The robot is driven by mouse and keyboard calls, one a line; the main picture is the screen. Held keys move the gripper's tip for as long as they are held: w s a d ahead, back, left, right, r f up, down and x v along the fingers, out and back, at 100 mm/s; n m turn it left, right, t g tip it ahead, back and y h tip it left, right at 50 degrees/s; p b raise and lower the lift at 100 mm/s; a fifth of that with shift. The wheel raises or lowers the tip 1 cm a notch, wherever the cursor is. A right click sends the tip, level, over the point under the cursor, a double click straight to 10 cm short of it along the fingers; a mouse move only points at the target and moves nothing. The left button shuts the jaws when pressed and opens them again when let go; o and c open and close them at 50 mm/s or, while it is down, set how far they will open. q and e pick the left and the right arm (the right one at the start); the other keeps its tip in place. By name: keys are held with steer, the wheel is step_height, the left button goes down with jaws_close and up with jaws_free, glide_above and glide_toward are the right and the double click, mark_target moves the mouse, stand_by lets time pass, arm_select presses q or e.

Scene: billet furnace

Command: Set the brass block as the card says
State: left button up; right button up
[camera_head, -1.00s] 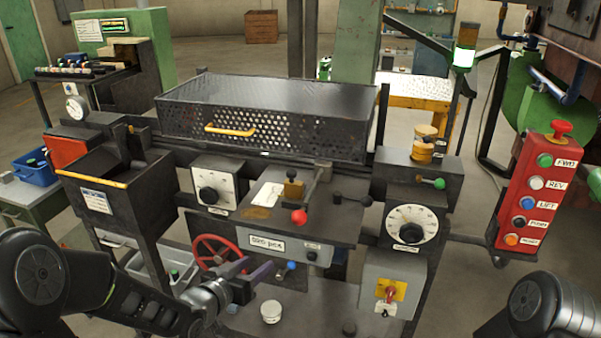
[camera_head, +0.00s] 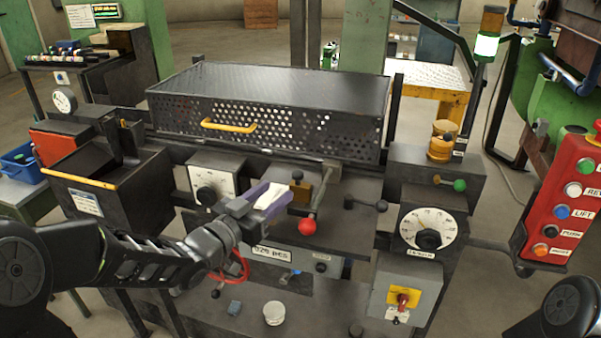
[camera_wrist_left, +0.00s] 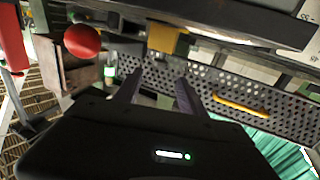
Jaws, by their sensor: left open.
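The small brass block (camera_head: 301,190) stands on the dark machine plate (camera_head: 350,222), beside a grey clamp post (camera_head: 328,180) and a lever with a red ball (camera_head: 307,227). My left gripper (camera_head: 276,196) is open and empty, just left of the block, its purple fingers pointing toward it. A white card (camera_head: 270,195) shows between the fingers; I cannot read it. In the left wrist view the block (camera_wrist_left: 168,40) is ahead of the two spread fingertips (camera_wrist_left: 158,88), apart from them. The red ball (camera_wrist_left: 82,41) is at upper left there. My right gripper is out of frame.
A perforated guard box (camera_head: 300,125) with a yellow handle (camera_head: 229,126) stands behind the plate. Dials flank it, one at the right (camera_head: 428,230). A red button box (camera_head: 565,200) hangs at far right. A white round pot (camera_head: 274,313) sits on the lower shelf.

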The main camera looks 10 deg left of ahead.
mark_target(294, 176)
arm_select(q)
steer(key=shift+s+a+r, duration=0.1)
steer(key=shift+s+r, duration=0.05)
steer(key=shift+s, duration=0.05)
steer(key=shift+p+x, duration=1.1)
steer(key=shift+x, duration=2.9)
steer(key=shift+c, duration=0.3)
jaws_close()
